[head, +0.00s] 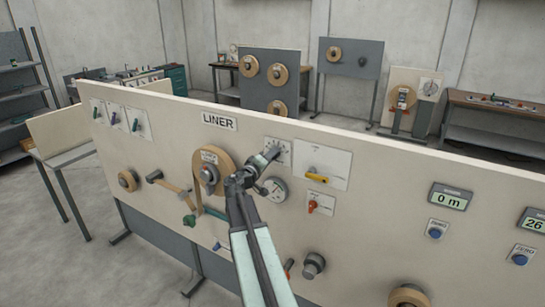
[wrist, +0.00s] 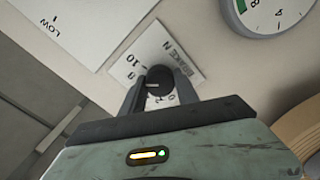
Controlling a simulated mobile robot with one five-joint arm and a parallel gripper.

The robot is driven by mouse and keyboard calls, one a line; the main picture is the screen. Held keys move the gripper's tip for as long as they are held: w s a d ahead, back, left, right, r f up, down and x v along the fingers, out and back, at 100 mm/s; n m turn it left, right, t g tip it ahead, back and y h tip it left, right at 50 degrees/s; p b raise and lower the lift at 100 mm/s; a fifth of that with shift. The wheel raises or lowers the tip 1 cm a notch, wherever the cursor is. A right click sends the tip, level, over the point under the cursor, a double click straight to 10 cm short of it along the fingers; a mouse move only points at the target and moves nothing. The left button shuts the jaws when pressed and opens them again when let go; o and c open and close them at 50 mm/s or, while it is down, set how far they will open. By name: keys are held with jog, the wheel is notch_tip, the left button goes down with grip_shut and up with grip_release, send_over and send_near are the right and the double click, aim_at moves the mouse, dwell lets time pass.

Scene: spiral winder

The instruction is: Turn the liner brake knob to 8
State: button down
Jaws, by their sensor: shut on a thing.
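The brake knob (wrist: 159,80) is a dark round knob with a short white mark, on a white dial plate with the word BRAKE and small numerals around it. In the wrist view the mark points toward the left; which numeral it meets is too small to tell. My gripper (wrist: 160,94) is shut on the knob, one finger at each side, and the fingers hide part of the dial. In the head view the dial plate (head: 284,147) is on the cream LINER panel, right of the LINER sign, with my gripper (head: 272,154) at it.
A round gauge (head: 274,190) sits just below the dial, and a brown roll (head: 213,167) to its left. A plate with a yellow lever (head: 316,176) is close on the right. A red knob (head: 313,206) is below that. Open floor shows left of the panel.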

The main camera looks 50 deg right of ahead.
jog(key=shift+a+f, duration=0.1)
dwell(0.3)
jog(key=c, duration=0.9)
grip_release()
jog(key=v, duration=0.7)
jog(key=shift+a, duration=0.35)
